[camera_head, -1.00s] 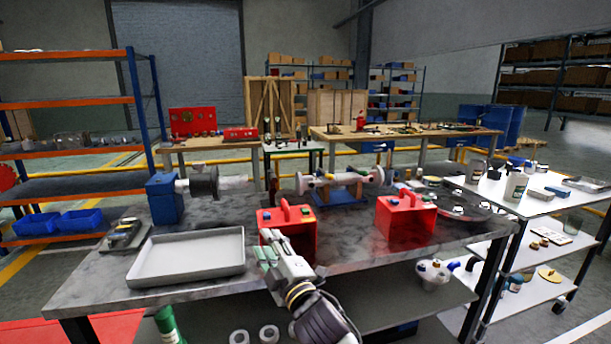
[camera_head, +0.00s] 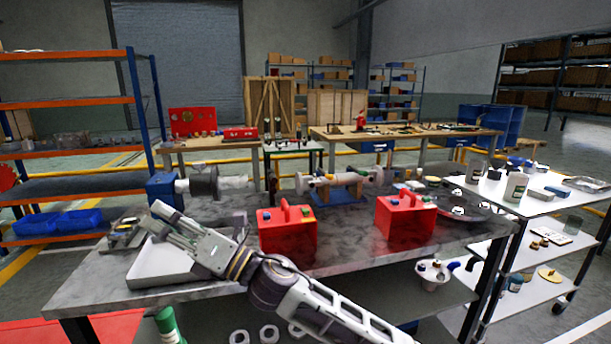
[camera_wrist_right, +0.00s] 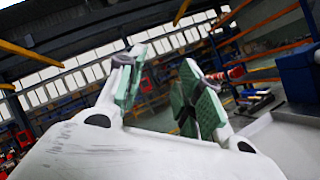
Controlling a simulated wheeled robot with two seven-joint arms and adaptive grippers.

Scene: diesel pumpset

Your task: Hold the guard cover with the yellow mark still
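Two red guard covers with top handles stand on the grey workbench (camera_head: 345,262). The left red cover (camera_head: 287,238) has small coloured spots on top, one of them yellowish green. The right red cover (camera_head: 405,225) has a bluish spot; I cannot tell for sure which one bears the yellow mark. My right gripper (camera_head: 162,217) is above the grey tray, left of and apart from both covers. In the right wrist view its fingers (camera_wrist_right: 155,95) are spread with nothing between them. My left gripper is not in view.
The shallow grey tray (camera_head: 150,272) lies at the bench's left, partly hidden by my right arm. A blue machine block (camera_head: 163,192) and a shaft assembly (camera_head: 340,182) stand behind. A white cart (camera_head: 525,202) with bottles is at right. Bench surface between the covers is clear.

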